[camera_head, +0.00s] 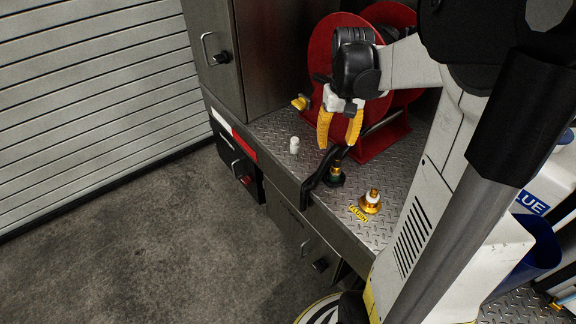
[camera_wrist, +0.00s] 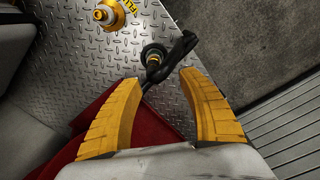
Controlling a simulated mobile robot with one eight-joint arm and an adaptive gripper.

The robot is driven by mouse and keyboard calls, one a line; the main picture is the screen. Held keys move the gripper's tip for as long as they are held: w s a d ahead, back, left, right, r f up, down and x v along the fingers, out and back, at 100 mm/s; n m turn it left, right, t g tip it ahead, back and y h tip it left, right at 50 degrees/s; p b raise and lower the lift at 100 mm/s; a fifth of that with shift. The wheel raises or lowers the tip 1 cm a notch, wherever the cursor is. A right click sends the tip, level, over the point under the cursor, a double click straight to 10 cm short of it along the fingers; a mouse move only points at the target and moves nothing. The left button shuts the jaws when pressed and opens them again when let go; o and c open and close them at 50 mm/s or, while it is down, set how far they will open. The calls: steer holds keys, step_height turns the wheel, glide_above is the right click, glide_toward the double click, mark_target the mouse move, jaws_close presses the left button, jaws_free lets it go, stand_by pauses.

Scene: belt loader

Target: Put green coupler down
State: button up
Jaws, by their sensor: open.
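The green coupler (camera_head: 336,176), a dark and brass fitting with a green band, stands on the diamond-plate deck (camera_head: 275,128) near its front edge. It also shows in the wrist view (camera_wrist: 152,57), beside a black handle-like piece (camera_head: 314,178); I cannot tell whether the two touch. My gripper (camera_head: 338,144) has yellow fingers spread wide with nothing between them. It is just above and behind the coupler. In the wrist view the gripper (camera_wrist: 160,78) has the coupler just beyond the fingertips, roughly between them.
A brass fitting with a white ring (camera_head: 371,201) stands to the right by a yellow label (camera_head: 358,213). A white cylinder (camera_head: 294,145) and a yellow fitting (camera_head: 300,102) are to the left. A red hose reel (camera_head: 326,50) stands behind. Open floor (camera_head: 150,235) lies in front.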

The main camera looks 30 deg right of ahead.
steer(key=s+a+r+n+t, duration=0.2)
steer(key=s+a+t, duration=0.1)
steer(key=a, duration=0.9)
steer(key=s+a+r+n+t, duration=0.2)
steer(key=s+a+r+t, duration=0.1)
steer(key=a, duration=0.9)
steer(key=shift+r+n+t, duration=0.15)
steer(key=shift+n+t, duration=0.15)
steer(key=shift+t, duration=0.1)
